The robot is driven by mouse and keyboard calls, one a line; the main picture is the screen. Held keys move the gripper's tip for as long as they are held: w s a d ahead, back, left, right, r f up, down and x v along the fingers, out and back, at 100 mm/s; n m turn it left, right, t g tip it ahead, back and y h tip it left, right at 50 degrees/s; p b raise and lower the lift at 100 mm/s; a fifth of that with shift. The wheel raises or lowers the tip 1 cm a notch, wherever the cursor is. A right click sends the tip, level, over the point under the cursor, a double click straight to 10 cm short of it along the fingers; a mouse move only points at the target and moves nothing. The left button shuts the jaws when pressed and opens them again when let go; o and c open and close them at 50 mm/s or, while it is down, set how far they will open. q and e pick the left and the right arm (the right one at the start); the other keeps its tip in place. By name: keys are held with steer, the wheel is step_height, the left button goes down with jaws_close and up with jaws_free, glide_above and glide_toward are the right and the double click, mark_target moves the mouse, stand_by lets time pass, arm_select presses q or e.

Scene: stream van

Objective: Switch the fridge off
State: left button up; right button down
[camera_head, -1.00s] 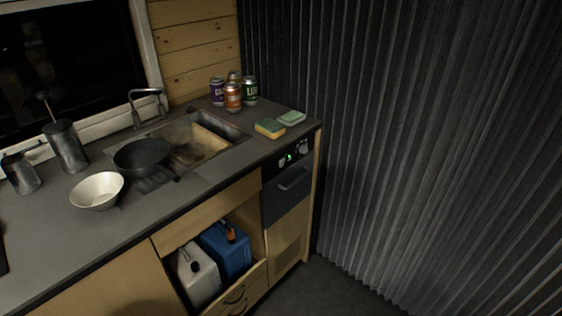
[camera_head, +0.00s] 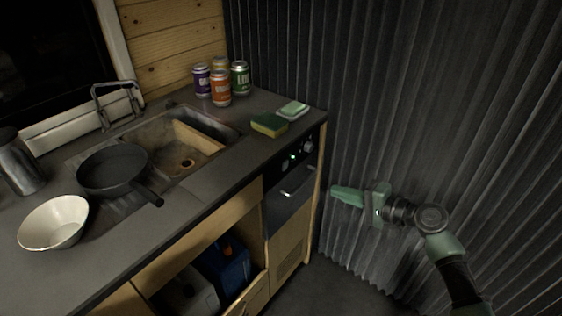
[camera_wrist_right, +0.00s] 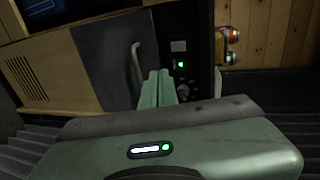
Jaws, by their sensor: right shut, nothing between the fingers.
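The fridge (camera_head: 288,203) is a small dark unit under the right end of the counter, with a bar handle. Its black control panel (camera_head: 296,152) has a lit green light and knobs or switches. The wrist view shows the panel (camera_wrist_right: 199,62) from the side, with the green light (camera_wrist_right: 181,64), a pale square part and a round knob. My right gripper (camera_head: 337,193) is shut and empty, to the right of the fridge and lower than the panel. In the wrist view its fingers (camera_wrist_right: 158,76) point toward the fridge front, overlapping the handle's end. My left gripper is out of view.
The counter above holds several cans (camera_head: 220,88), a sponge (camera_head: 269,125), a sink with a black pan (camera_head: 112,170) and a white bowl (camera_head: 54,222). A corrugated wall (camera_head: 450,110) stands at the right.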

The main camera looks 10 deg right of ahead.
steer(key=r, duration=0.1)
steer(key=a+r, duration=0.1)
steer(key=r, duration=0.1)
steer(key=shift+w+r+y, duration=0.1)
steer(key=shift+w+y, duration=0.05)
steer(key=shift+y, duration=0.25)
steer(key=p, duration=0.2)
glide_toward(286, 163)
steer(key=x, duration=0.5)
steer(key=shift+a+f, duration=0.15)
steer(key=shift+f, duration=0.05)
steer(key=shift+x, duration=0.75)
steer(key=shift+w+r, duration=0.15)
